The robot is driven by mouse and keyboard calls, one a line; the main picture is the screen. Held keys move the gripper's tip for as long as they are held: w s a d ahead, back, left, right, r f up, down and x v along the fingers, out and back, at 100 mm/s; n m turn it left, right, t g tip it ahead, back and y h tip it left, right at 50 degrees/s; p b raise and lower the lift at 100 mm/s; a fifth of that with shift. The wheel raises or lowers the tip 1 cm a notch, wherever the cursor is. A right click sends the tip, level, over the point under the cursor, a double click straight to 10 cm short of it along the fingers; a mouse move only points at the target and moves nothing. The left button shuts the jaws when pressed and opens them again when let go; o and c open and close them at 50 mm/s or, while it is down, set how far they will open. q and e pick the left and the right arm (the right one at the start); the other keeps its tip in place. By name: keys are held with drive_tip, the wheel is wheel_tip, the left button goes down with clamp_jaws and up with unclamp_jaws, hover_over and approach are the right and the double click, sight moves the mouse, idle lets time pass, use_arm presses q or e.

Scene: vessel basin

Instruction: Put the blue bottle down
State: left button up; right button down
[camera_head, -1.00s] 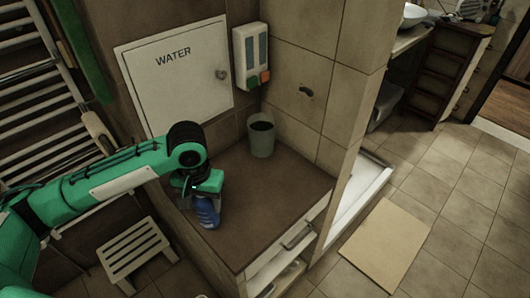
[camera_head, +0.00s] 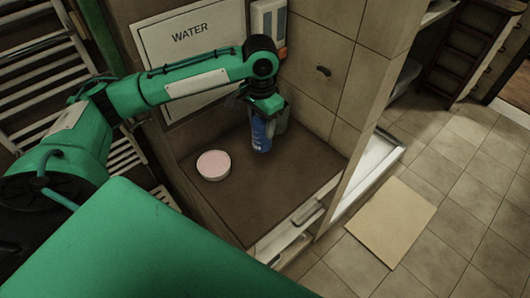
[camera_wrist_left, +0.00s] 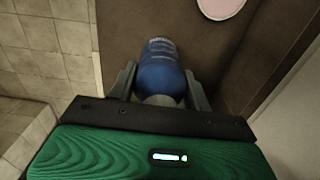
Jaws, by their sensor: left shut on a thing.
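The blue bottle (camera_head: 261,136) is upright in my left gripper (camera_head: 264,115), over the brown counter top (camera_head: 290,185) near its back corner. In the head view I cannot tell whether its base touches the counter. In the left wrist view the blue bottle (camera_wrist_left: 160,72) sits between the two fingers of my left gripper (camera_wrist_left: 158,85), which is shut on it. The bottle's upper part is hidden by the gripper in the head view. My right gripper is not in view.
A round pink-and-white item (camera_head: 213,165) lies on the counter, left of the bottle. The tiled wall and a WATER panel (camera_head: 195,45) bound the back. The counter's front part is clear.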

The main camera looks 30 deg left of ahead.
sight(262, 145)
use_arm(q)
wheel_tip(262, 145, down, 9)
drive_tip(key=shift+p, duration=0.65)
drive_tip(key=shift+f+p, duration=0.35)
drive_tip(key=shift+f, duration=1.7)
drive_tip(key=shift+f, duration=0.1)
drive_tip(key=o, duration=0.9)
drive_tip(key=shift+o, duration=0.9)
